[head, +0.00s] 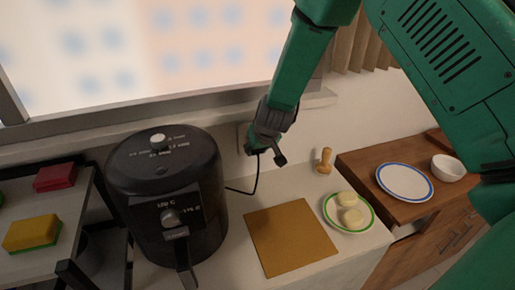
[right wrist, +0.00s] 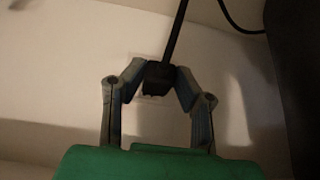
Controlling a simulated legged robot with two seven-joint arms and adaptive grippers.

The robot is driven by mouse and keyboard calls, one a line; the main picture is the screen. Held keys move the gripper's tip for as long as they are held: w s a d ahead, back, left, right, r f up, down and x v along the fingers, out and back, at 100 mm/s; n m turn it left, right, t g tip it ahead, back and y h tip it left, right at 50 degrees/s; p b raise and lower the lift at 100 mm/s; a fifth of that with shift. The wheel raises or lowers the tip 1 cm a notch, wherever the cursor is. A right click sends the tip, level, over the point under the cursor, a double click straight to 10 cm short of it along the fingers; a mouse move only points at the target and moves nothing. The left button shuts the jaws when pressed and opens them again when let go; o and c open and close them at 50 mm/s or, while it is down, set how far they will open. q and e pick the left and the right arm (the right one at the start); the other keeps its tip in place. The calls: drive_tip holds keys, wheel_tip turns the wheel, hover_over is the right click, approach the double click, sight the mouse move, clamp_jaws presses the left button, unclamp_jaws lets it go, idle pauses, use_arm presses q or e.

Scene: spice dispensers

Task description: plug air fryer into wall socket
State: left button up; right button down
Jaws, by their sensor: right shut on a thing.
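The black air fryer (head: 165,195) stands on the counter left of centre in the head view. Its black cord (head: 250,188) runs from its right side up to my right gripper (head: 266,148). In the right wrist view, my right gripper (right wrist: 160,74) is shut on the black plug (right wrist: 157,80), with the cord (right wrist: 176,35) leading upward from it. The plug is close to the wall. A pale wall socket (head: 242,136) shows partly behind the gripper in the head view. I cannot tell whether the plug touches it. My left gripper is not in view.
A brown mat (head: 290,237) lies on the counter right of the fryer. A green-rimmed plate (head: 330,212) with pale round food and a wooden stamp-like piece (head: 325,160) stand farther right. Red (head: 56,177) and yellow-green (head: 32,233) sponges lie at left. The window sill runs above the gripper.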

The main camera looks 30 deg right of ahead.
drive_tip(key=shift+d, duration=0.15)
drive_tip(key=shift+w, duration=0.75)
drive_tip(key=shift+w+d+r+p, duration=0.1)
drive_tip(key=shift+w+d+p, duration=0.05)
drive_tip(key=shift+p, duration=0.15)
drive_tip(key=shift+w, duration=0.1)
drive_tip(key=shift+s+a, duration=0.2)
drive_tip(key=shift+s, duration=0.6)
drive_tip(key=shift+d, duration=0.1)
drive_tip(key=shift+w, duration=0.2)
idle(0.7)
